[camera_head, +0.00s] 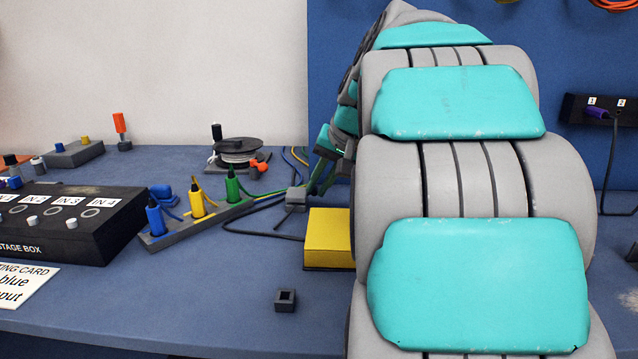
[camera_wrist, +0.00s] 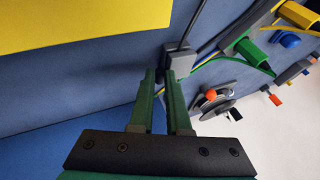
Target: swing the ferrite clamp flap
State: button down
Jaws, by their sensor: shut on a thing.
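The ferrite clamp is a small grey block (camera_head: 297,198) on the thin cables at the centre of the bench, left of my arm. It also shows in the wrist view (camera_wrist: 179,60), just beyond my fingertips. My gripper (camera_head: 314,186) reaches down to it from the right. In the wrist view its two green fingers (camera_wrist: 161,80) are close together with a dark narrow piece between them, at the clamp's near side. I take this piece to be the flap; the fingers hide most of it, so its angle cannot be told.
A yellow box (camera_head: 328,238) stands close by the clamp. A rack (camera_head: 200,222) with blue, yellow and green plugs lies left of it, and a cable reel (camera_head: 238,150) behind. A small square dark block (camera_head: 285,299) lies in front. The black stage box (camera_head: 70,222) is far left. The front bench is mostly clear.

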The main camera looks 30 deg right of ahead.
jog(key=c, duration=0.9)
grip_release()
jog(key=v, duration=0.7)
jog(key=shift+s+r, duration=0.2)
jog(key=shift+r, duration=0.15)
